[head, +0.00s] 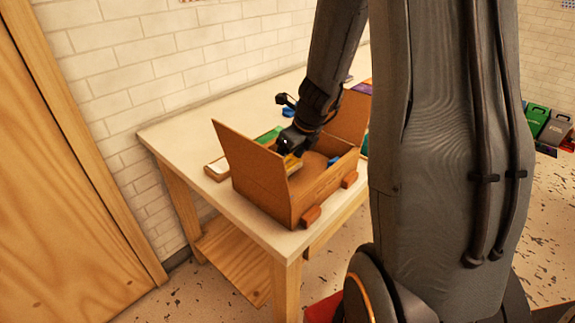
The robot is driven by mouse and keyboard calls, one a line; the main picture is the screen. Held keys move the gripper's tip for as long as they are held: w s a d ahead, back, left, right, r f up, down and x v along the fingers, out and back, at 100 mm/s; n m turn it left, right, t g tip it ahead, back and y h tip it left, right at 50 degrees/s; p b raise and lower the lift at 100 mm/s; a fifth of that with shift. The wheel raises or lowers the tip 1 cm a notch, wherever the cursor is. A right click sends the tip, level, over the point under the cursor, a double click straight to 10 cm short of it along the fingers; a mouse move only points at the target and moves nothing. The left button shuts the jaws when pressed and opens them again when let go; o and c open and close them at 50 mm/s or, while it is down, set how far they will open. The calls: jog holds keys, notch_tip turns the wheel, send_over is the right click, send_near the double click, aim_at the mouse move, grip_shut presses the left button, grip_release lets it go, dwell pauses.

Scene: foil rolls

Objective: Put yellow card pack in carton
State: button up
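The carton (263,182) is an open brown cardboard box with raised flaps, standing near the front edge of the white table. My gripper (291,152) points down into the carton's opening, by the left flap. A yellow piece, apparently the yellow card pack (292,164), shows right under the gripper, within the carton's opening. Its lower part is hidden by the left flap and front wall. The fingers are small and dark, so I cannot tell whether they grip the pack or are apart from it.
A blue item (334,160) shows inside the carton at right. Green (268,135) and pale items lie behind the left flap. Several small items lie farther back. The table (185,134) is bare at its left corner. Coloured boxes (537,118) stand far right.

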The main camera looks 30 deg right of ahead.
jog(key=shift+f, duration=0.4)
jog(key=shift+f, duration=0.1)
jog(key=o, duration=1.1)
jog(key=p+v, duration=0.1)
jog(key=v, duration=1.1)
jog(key=shift+p, duration=0.4)
